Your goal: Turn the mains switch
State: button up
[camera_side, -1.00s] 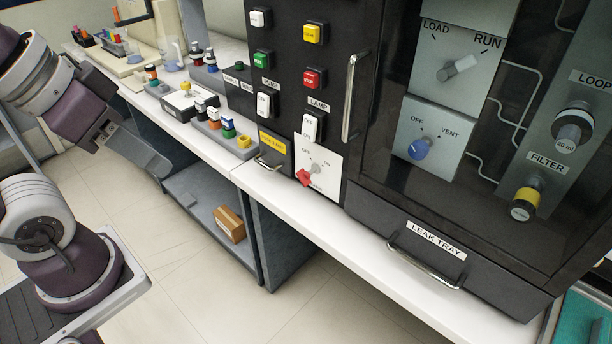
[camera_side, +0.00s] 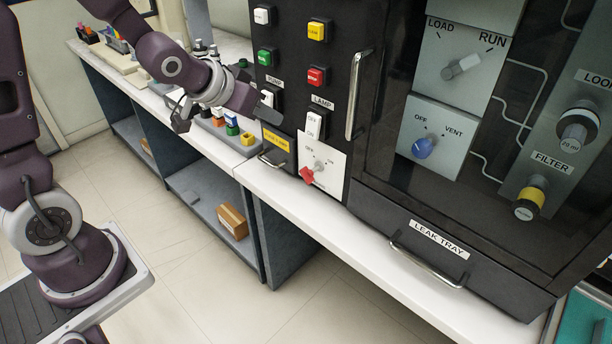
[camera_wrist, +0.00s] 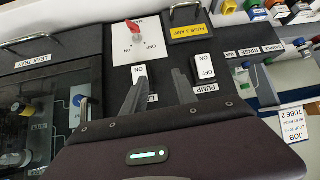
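The mains switch is a rotary knob with a red handle (camera_side: 307,174) on a white plate (camera_side: 334,172) marked OFF and ON, low on the black panel. Its handle points down and left in the side view. In the wrist view the red handle (camera_wrist: 133,28) and plate (camera_wrist: 121,55) appear upside down at the top. My gripper (camera_wrist: 157,92) is open and empty, its two dark fingers apart. In the side view my gripper (camera_side: 250,105) is near the panel's left edge, up and left of the switch, apart from it. Its fingertips are not clear there.
The lamp rocker (camera_side: 313,124) is just above the plate, with the pump rocker (camera_wrist: 204,67) nearby. A yellow-labelled fuse drawer (camera_wrist: 191,28) with a handle adjoins the plate. A vertical door handle (camera_side: 353,95) sticks out to the right. Free space lies in front of the panel.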

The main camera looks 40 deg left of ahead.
jog(key=w+f+h, duration=0.1)
jog(key=w+f, duration=0.2)
jog(key=f, duration=0.3)
jog(key=n+t+h, duration=0.1)
jog(key=t+h, duration=0.1)
send_over(306, 174)
jog(key=s+a, duration=0.3)
notch_tip(306, 174, down, 6)
jog(key=s+f+n, duration=0.1)
jog(key=s+f+n+t+h, duration=0.1)
jog(key=f, duration=0.1)
jog(key=d+f+n+t+h, duration=0.1)
jog(key=f, duration=0.1)
jog(key=shift+s+d+f, duration=0.1)
jog(key=shift+s+f, duration=0.05)
jog(key=shift+s, duration=0.25)
jog(key=shift+s+f+n+t, duration=0.15)
jog(key=shift+s+n+t, duration=0.15)
jog(key=shift+n+t, duration=0.15)
jog(key=shift+w+d, duration=0.1)
jog(key=shift+w, duration=0.05)
jog(key=x, duration=0.6)
jog(key=shift+w+d, duration=0.1)
jog(key=shift+w, duration=0.2)
jog(key=shift+c, duration=0.2)
grip_shut()
